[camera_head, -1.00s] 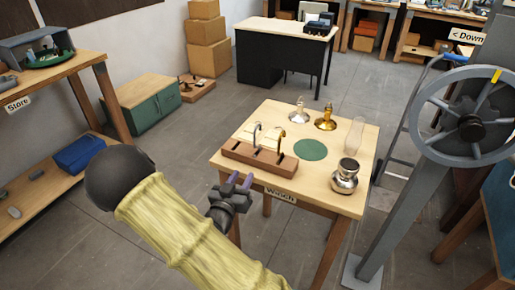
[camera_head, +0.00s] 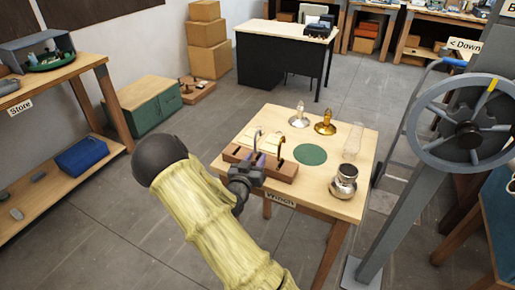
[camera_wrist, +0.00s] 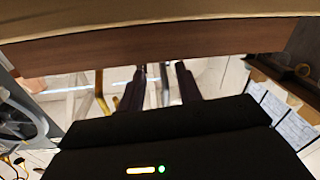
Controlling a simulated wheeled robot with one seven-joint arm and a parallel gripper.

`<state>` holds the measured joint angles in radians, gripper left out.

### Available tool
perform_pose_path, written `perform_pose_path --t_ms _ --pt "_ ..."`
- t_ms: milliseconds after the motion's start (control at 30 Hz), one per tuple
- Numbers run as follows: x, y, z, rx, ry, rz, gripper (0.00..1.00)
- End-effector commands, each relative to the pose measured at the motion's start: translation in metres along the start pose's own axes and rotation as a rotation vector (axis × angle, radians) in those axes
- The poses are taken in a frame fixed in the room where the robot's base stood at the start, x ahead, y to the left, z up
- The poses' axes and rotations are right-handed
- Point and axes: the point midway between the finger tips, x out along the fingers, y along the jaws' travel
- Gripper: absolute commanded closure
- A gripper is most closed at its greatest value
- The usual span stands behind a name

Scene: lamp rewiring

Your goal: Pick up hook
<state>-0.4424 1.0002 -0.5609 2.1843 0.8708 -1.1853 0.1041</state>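Two hooks stand upright in a brown wooden block on the bench: a silver-grey hook (camera_head: 256,136) on the left and a brass hook (camera_head: 281,143) to its right. My gripper (camera_head: 254,160) is at the block's front side, low by the silver hook. In the wrist view, its two dark fingers (camera_wrist: 163,84) are apart. A grey upright bar, seemingly the silver hook (camera_wrist: 165,86), shows between them, and I cannot tell whether they touch it. The brass hook (camera_wrist: 101,94) is outside the fingers, to the left. The silver hook's lower part is hidden in the head view.
The wooden block (camera_head: 285,171) lies at the bench's left front. A green disc (camera_head: 311,154), a silver lamp part (camera_head: 299,118), a brass lamp part (camera_head: 325,125), a clear glass chimney (camera_head: 354,137) and a metal pot (camera_head: 344,181) share the bench.

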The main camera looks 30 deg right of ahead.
Motion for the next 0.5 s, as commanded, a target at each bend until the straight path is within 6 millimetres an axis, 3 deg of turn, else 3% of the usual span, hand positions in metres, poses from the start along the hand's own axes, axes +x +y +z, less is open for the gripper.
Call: perform_pose_path --t_ms 367,500 --pt "0.004 0.0 0.0 0.0 0.0 0.0 0.66" --pt "0.016 -0.001 -0.003 0.0 0.002 0.0 0.66"
